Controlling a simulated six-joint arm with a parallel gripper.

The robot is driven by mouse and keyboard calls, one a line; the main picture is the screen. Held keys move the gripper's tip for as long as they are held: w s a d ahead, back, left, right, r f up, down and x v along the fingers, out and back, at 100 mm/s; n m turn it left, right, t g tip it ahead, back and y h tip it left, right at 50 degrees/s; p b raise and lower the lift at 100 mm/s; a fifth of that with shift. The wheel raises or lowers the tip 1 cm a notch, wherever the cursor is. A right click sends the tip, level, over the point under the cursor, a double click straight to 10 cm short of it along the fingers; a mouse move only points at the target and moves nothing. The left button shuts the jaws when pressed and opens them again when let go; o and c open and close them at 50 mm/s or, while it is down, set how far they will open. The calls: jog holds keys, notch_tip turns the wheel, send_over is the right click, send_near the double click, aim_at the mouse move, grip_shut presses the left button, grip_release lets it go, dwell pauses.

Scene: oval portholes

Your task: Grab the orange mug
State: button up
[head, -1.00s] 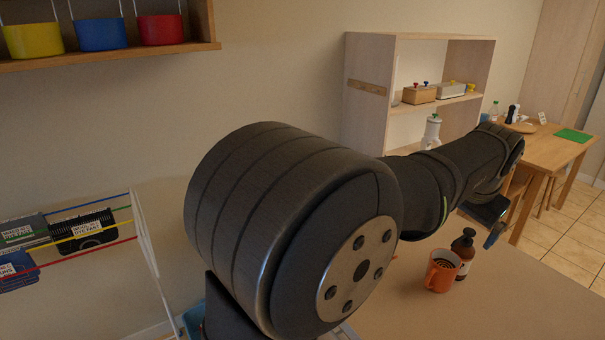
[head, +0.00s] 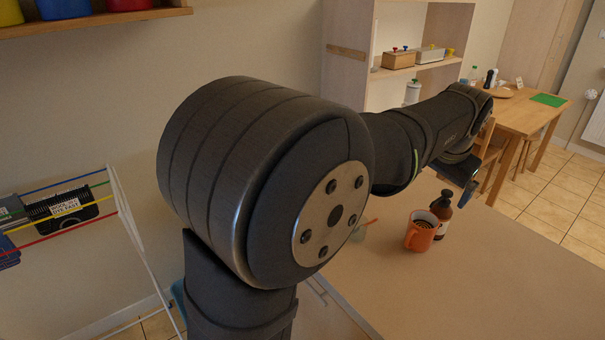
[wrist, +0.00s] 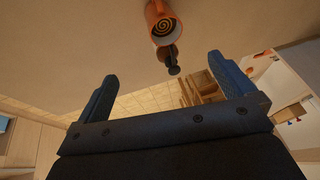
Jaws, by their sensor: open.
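In the head view my gripper (head: 466,182) is partly hidden by my arm, above and to the right of the mug.
A dark brown pump bottle (head: 441,212) stands close beside the mug, behind it and to the right. The counter (head: 480,290) in front of the mug is clear. A small glass-like item (head: 358,232) is partly hidden by my arm. A wooden table (head: 520,115) stands farther back.

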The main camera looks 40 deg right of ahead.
jog(key=w+d+f+g, duration=0.1)
jog(key=w+f+g, duration=0.1)
jog(key=w+f, duration=0.25)
send_near(422, 221)
jog(key=s+a, duration=0.2)
jog(key=a, duration=0.1)
jog(key=shift+f, duration=0.4)
jog(key=shift+d+x, duration=0.15)
jog(key=shift+x, duration=1.3)
jog(key=shift+d+x, duration=0.1)
jog(key=shift+x, duration=1.35)
jog(key=shift+r+h, duration=0.25)
jog(key=shift+h, duration=0.05)
jog(key=c, duration=1.6)
